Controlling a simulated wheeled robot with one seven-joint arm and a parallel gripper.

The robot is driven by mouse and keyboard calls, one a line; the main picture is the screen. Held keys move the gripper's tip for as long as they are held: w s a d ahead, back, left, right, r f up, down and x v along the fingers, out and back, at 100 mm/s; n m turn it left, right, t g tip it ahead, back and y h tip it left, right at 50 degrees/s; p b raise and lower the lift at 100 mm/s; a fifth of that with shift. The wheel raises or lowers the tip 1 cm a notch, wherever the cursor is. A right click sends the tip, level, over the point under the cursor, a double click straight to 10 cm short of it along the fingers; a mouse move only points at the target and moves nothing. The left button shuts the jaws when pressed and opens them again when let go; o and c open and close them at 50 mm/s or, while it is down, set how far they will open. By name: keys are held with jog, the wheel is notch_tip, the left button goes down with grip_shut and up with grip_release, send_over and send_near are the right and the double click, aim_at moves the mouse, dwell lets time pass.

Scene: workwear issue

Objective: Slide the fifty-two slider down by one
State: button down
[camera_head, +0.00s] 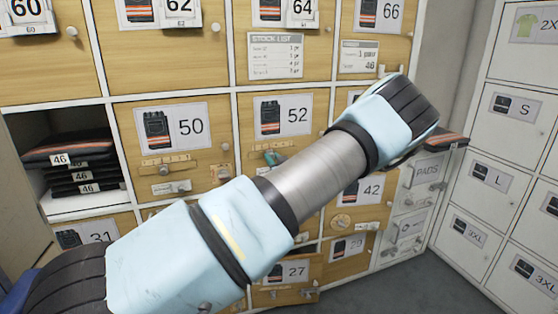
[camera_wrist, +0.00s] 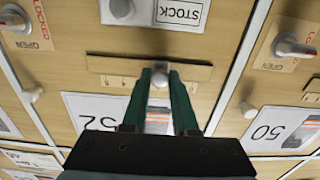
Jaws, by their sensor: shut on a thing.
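The door labelled 52 (camera_head: 283,115) is in the middle of the wooden lockers in the head view. Its label shows upside down in the wrist view (camera_wrist: 90,107). In the head view only a green bit of my gripper (camera_head: 274,158) shows below the 52 label. My arm hides the rest of the slider there.
Door 50 (camera_head: 172,125) is to the left, with its own slider strip (camera_head: 170,164) and latch. An open compartment (camera_head: 65,150) holds folded trousers. White lockers (camera_head: 505,150) stand right.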

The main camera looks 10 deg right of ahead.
jog(key=c, duration=0.7)
grip_release()
jog(key=shift+s, duration=0.1)
jog(key=s, duration=0.3)
jog(key=s+d+b, duration=0.1)
jog(key=s, duration=0.3)
jog(key=s+b, duration=0.1)
jog(key=s, duration=0.2)
jog(key=shift+s+d, duration=0.2)
jog(key=shift+s, duration=0.05)
